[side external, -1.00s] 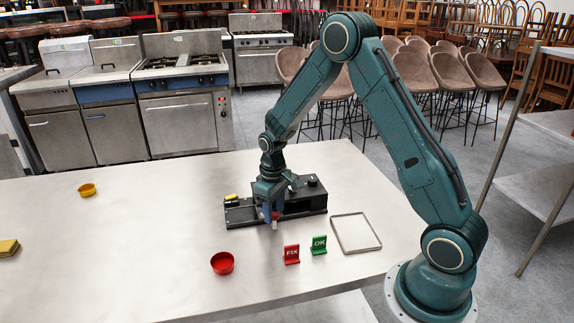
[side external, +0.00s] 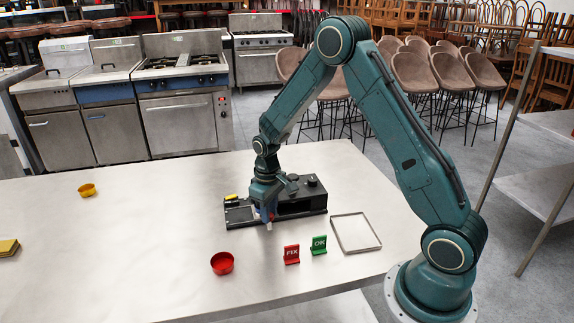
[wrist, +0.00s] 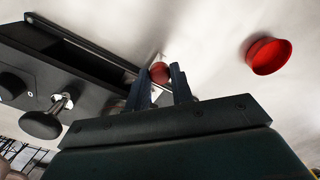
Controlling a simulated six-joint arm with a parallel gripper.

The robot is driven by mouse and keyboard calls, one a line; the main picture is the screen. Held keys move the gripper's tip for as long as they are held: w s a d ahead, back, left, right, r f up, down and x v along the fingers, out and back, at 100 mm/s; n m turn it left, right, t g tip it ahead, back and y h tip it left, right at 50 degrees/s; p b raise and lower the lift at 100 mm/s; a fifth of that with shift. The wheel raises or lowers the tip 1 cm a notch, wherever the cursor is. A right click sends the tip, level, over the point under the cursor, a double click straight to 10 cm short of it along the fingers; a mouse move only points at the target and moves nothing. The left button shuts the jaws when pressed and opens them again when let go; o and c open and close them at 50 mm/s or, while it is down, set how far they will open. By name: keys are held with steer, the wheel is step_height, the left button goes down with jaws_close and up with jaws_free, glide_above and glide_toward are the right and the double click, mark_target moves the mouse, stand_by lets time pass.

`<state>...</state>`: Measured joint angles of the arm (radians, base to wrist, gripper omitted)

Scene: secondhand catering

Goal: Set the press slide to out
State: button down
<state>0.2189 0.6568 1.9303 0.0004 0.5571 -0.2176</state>
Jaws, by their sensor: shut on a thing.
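The press (side external: 302,199) is a black box-like device on the steel table, with a low track (side external: 238,213) reaching out to its left. My gripper (side external: 266,217) is down at the front of the press, over the track. In the wrist view my gripper (wrist: 160,90) is shut on a small red knob (wrist: 159,72) at the edge of the track. The slide that the knob belongs to is mostly hidden by my gripper. A black round knob on a metal stem (wrist: 42,124) shows on the press in the wrist view.
A red bowl (side external: 222,263), a red FIX sign (side external: 291,254), a green OK sign (side external: 319,245) and a thin metal frame (side external: 355,232) stand in front of the press. The table between is clear.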

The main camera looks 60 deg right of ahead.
steer(key=w+a, duration=0.5)
steer(key=shift+w+a, duration=0.2)
steer(key=c, duration=1.4)
jaws_free()
steer(key=shift+w+a, duration=0.1)
steer(key=shift+o, duration=1)
step_height(320, 180, up, 14)
